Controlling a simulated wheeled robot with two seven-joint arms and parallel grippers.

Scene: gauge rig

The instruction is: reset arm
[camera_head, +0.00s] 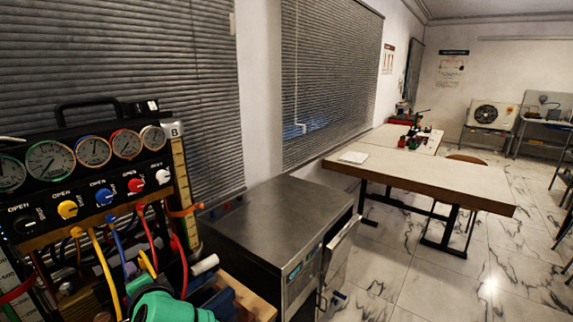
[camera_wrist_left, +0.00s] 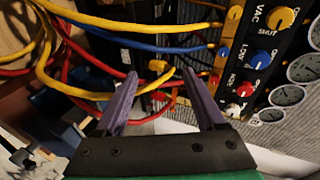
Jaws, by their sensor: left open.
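The gauge rig (camera_head: 95,165) stands at the left of the head view, with a row of round gauges (camera_head: 95,152) above coloured knobs. Yellow, blue and red hoses (camera_head: 105,262) hang from its front. Yellow and red hoses (camera_wrist_left: 50,70) pass behind and beside the fingers. My right gripper is not in view.
A steel cabinet (camera_head: 275,215) with an open door stands right of the rig. A wooden table (camera_head: 440,180) with paper and small tools is farther back. An outdoor fan unit (camera_head: 491,114) stands at the far wall.

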